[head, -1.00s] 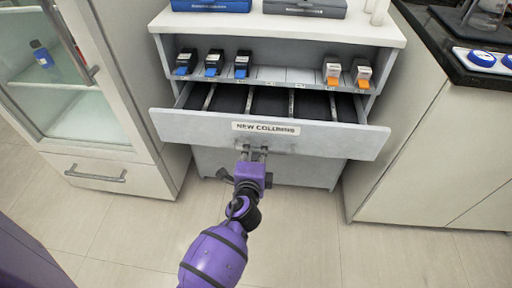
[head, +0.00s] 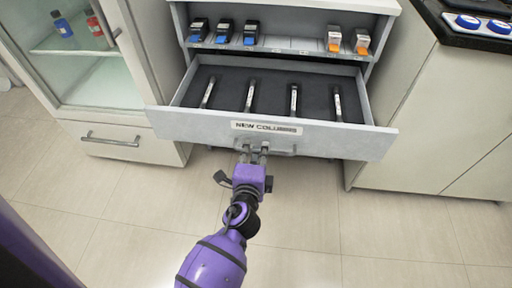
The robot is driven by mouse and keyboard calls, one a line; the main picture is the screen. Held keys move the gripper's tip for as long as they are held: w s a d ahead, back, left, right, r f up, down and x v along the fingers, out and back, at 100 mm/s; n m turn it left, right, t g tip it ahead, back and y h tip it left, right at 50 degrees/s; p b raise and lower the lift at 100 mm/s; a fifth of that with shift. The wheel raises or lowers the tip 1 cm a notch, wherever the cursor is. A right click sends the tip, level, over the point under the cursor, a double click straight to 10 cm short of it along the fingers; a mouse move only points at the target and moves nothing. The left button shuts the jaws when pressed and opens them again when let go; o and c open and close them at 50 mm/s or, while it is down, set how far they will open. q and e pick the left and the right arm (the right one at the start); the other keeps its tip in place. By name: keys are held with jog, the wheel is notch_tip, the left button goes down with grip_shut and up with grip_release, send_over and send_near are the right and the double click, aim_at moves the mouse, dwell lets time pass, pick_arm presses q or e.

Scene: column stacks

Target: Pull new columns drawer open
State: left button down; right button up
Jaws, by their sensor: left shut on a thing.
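The grey drawer labelled NEW COLUMNS (head: 190,125) stands well out of its cabinet. Its dark inside shows several thin columns (head: 294,98) lying front to back, spaced apart. My left gripper (head: 253,156) is at the drawer's front, shut on the drawer handle (head: 282,151) below the label. The gripper hides the left part of the handle. My right gripper is not in view.
A shelf above the drawer (head: 285,48) holds blue-marked boxes (head: 223,32) at left and orange-marked boxes (head: 334,38) at right. A glass-door cabinet (head: 140,150) stands at left, a counter unit (head: 425,120) at right. The floor in front is clear.

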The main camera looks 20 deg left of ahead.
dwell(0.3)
pick_arm(q)
jog(key=c, duration=2.1)
grip_release()
jog(key=shift+s, duration=0.1)
jog(key=v, duration=0.7)
jog(key=shift+s+d, duration=0.15)
